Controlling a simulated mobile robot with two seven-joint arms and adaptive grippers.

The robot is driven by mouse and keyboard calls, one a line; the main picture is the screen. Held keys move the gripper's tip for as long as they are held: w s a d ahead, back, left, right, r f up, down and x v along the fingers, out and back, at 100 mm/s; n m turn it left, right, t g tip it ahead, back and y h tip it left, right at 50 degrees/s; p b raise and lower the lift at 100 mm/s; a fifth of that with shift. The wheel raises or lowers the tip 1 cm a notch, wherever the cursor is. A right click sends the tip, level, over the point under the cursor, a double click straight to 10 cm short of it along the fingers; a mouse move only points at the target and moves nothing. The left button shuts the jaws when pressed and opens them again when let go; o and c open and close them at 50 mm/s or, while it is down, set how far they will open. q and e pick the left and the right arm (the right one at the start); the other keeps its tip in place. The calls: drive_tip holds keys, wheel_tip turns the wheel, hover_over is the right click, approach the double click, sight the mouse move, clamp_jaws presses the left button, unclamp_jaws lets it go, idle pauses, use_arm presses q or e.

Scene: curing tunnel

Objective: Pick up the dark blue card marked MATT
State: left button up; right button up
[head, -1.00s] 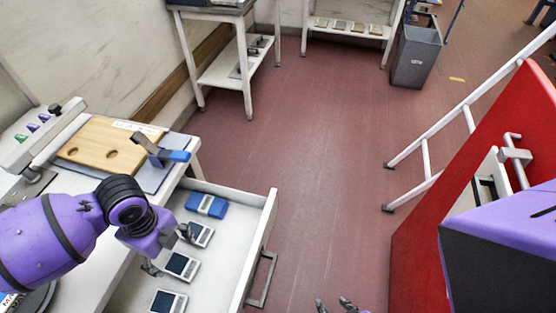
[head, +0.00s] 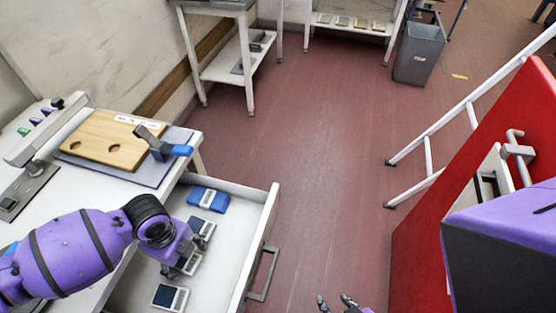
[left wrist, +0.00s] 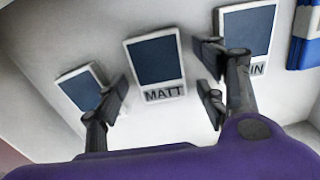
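The dark blue card marked MATT (left wrist: 155,62) lies flat in the open drawer, with a pale border and its label legible in the left wrist view. In the head view the card (head: 190,262) is partly hidden by my left gripper (head: 186,257). In the left wrist view my left gripper (left wrist: 167,80) is open, its fingers on either side of the MATT card and nothing between them; I cannot tell the height above it. My right gripper (head: 336,303) shows only as two parted fingertips at the bottom edge of the head view, empty.
The drawer (head: 258,225) also holds a card ending in "IN" (left wrist: 246,30), another dark card (left wrist: 80,90) and a blue-and-white block (head: 208,200). A wooden board (head: 108,140) lies on the table above. A red cabinet (head: 425,220) stands right; the floor between is clear.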

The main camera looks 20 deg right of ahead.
use_arm(q)
drive_tip(key=c, duration=1)
drive_tip(key=shift+r, duration=0.1)
